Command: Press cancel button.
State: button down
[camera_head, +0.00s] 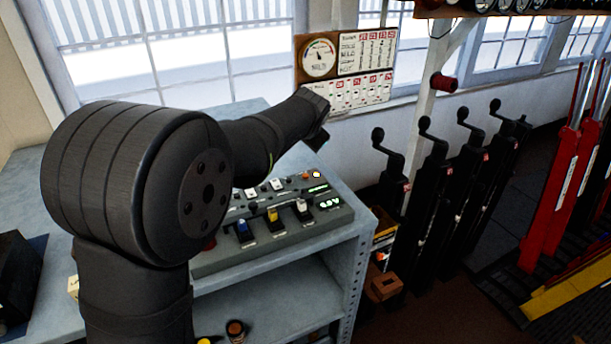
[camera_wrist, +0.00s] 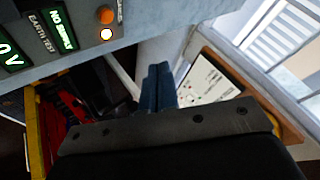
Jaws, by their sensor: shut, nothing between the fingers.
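A grey control panel (camera_head: 265,245) lies on the shelf top, with switches, green displays and small buttons. Near its back right end is a small lit button (camera_head: 316,174). In the wrist view this spot shows a round orange button (camera_wrist: 105,14) and a glowing white button (camera_wrist: 106,35) beside it. No cancel label is readable, so I cannot tell which one is the cancel button. My gripper (camera_head: 318,139) is above the panel's back right end, apart from it. In the wrist view its blue fingers (camera_wrist: 158,88) are together and empty, to the right of the buttons.
A board with a gauge and number cards (camera_head: 346,72) stands behind my gripper by the windows. Tall black levers (camera_head: 425,180) stand right of the shelf, and red levers (camera_head: 563,180) farther right. A dark box (camera_head: 15,280) sits at the left.

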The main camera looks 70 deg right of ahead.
jog(key=shift+f, duration=0.15)
send_over(305, 180)
jog(key=shift+f, duration=4.3)
jog(key=shift+f, duration=0.4)
jog(key=shift+f, duration=0.4)
jog(key=shift+r, duration=0.8)
jog(key=shift+r, duration=0.1)
jog(key=shift+r, duration=2.45)
